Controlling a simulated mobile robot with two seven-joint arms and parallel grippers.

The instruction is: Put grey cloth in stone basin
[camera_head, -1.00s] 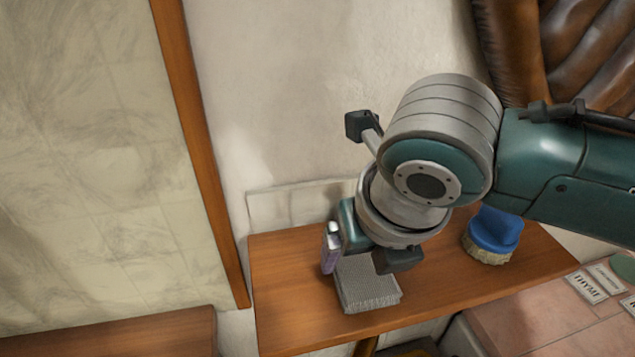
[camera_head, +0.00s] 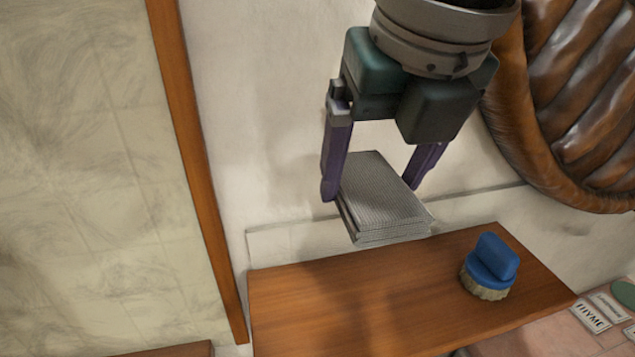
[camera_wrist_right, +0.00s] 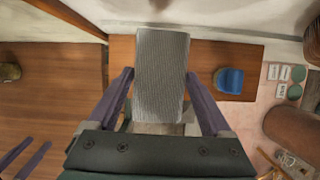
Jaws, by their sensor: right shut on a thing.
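The grey cloth (camera_head: 382,200) is a folded, ribbed pad. My right gripper (camera_head: 382,180) is shut on it, with a purple finger at each side, and holds it in the air above the wooden shelf. The cloth also shows between the fingers in the right wrist view (camera_wrist_right: 160,75). Two purple fingers of my left gripper (camera_wrist_right: 24,158) show apart at the lower left of the right wrist view, with nothing seen between them. I cannot make out a stone basin in either view.
A blue brush (camera_head: 490,267) stands on the right part of the wooden shelf (camera_head: 350,305). Labelled cards (camera_head: 597,312) lie on a pinkish surface at the lower right. A brown leathery padded object (camera_head: 575,100) is at the upper right. The shelf's left part is clear.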

